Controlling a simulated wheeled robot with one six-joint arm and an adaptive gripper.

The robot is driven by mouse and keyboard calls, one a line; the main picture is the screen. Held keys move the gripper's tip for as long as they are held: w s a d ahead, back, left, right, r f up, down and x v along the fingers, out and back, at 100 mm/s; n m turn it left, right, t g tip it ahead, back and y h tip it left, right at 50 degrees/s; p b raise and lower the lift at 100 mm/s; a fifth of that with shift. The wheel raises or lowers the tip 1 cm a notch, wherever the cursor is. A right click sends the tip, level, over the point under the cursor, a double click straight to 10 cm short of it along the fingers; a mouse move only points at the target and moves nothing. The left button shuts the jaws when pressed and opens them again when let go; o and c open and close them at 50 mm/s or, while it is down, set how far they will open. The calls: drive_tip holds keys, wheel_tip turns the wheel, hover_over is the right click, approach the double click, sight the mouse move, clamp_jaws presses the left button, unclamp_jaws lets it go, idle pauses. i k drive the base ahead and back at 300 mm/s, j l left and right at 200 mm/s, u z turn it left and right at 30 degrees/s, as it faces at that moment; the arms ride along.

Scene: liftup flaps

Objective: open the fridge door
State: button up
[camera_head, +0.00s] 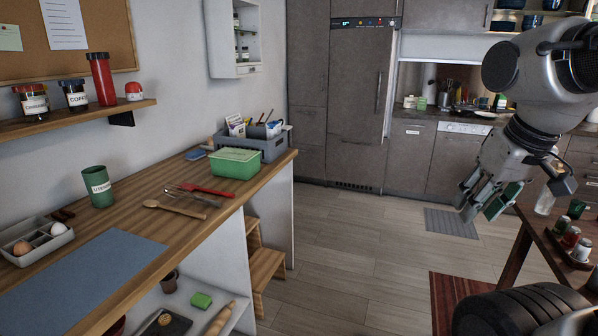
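The fridge (352,110) is the tall grey-brown panelled unit at the back centre. A dark display strip with small lights runs along its top, and a vent sits at its foot. Its door looks shut, flush with the panels beside it. A slim vertical handle (378,92) is on the door's right side. My gripper (481,214) hangs at the right of the view, pointing down, well in front of the fridge and to its right. Its fingers are spread apart with nothing seen between them. The fridge handle is not hidden by my arm.
A wooden counter (130,215) with a green box, utensils and an egg tray runs along the left. A wooden step stool (262,268) stands beside it. A table (540,240) with jars is at the right. The floor (345,245) between is clear, with a grey mat (452,224).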

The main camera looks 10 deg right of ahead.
sight(360, 66)
drive_tip(key=i+z, duration=0.35)
drive_tip(key=i, duration=0.25)
drive_tip(key=i+z, duration=0.35)
drive_tip(key=i, duration=0.25)
drive_tip(key=i+z, duration=0.2)
drive_tip(key=i, duration=2.05)
drive_tip(key=i+u, duration=0.2)
drive_tip(key=i, duration=0.25)
drive_tip(key=i+l+u, duration=0.2)
drive_tip(key=i, duration=0.3)
drive_tip(key=i+u, duration=0.2)
drive_tip(key=i, duration=0.25)
